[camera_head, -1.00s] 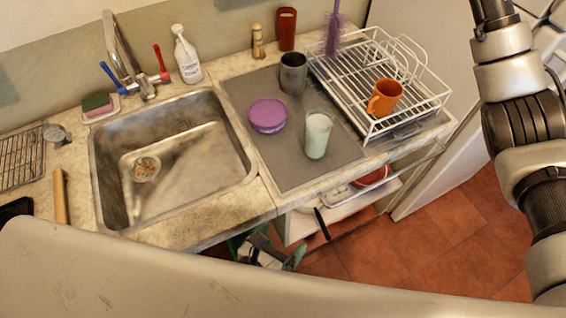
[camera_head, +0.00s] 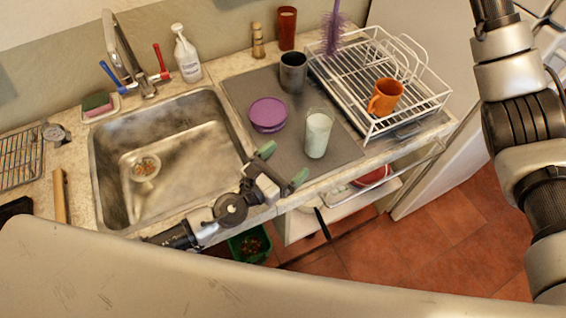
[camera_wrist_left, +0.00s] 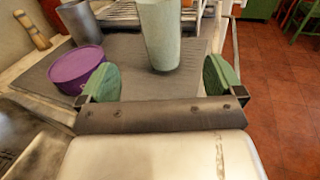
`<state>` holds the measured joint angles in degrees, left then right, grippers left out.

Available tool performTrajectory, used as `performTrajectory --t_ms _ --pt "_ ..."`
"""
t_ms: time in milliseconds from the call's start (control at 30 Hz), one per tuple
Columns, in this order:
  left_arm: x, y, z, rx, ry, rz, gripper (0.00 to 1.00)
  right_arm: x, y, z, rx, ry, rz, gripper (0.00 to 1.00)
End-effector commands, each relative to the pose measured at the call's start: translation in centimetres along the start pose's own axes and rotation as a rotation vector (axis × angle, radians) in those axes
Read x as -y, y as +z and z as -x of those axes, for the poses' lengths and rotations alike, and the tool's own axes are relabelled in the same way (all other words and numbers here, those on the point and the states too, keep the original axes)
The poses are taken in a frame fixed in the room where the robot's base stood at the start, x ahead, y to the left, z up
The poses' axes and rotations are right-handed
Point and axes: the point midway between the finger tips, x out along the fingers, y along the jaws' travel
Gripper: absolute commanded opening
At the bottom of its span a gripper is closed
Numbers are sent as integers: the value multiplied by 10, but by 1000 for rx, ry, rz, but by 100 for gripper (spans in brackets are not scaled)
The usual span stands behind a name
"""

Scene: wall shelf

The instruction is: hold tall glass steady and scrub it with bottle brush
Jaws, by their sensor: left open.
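The tall glass (camera_head: 318,135), clear with a pale whitish-green look, stands upright on the grey mat (camera_head: 290,168), and shows large in the left wrist view (camera_wrist_left: 160,35). My left gripper (camera_head: 283,164) has green fingertips and is open and empty at the counter's front edge. The glass is just beyond the fingers, apart from them; in the left wrist view the open fingers (camera_wrist_left: 162,80) frame it from the near side. The purple bottle brush (camera_head: 331,38) hangs bristles down from the top edge, by the dish rack; what holds it is out of view. My right gripper is out of view.
A purple lidded bowl (camera_head: 268,114) sits left of the glass, a dark grey cup (camera_head: 293,72) behind. The white dish rack (camera_head: 408,75) holds an orange mug (camera_head: 385,97). The sink (camera_head: 190,160) is at the left. The mat right of the glass is clear.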

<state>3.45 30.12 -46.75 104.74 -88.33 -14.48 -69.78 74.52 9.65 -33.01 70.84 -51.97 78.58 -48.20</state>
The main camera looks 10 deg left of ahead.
Motion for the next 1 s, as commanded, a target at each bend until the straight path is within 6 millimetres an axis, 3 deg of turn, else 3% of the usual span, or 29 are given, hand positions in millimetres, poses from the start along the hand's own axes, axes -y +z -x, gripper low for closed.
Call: performTrajectory --t_ms 600,1000 --pt "1 1 -102 1 -1 0 96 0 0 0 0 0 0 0" --pt "1 0 -115 0 -1 1 96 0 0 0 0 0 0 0"
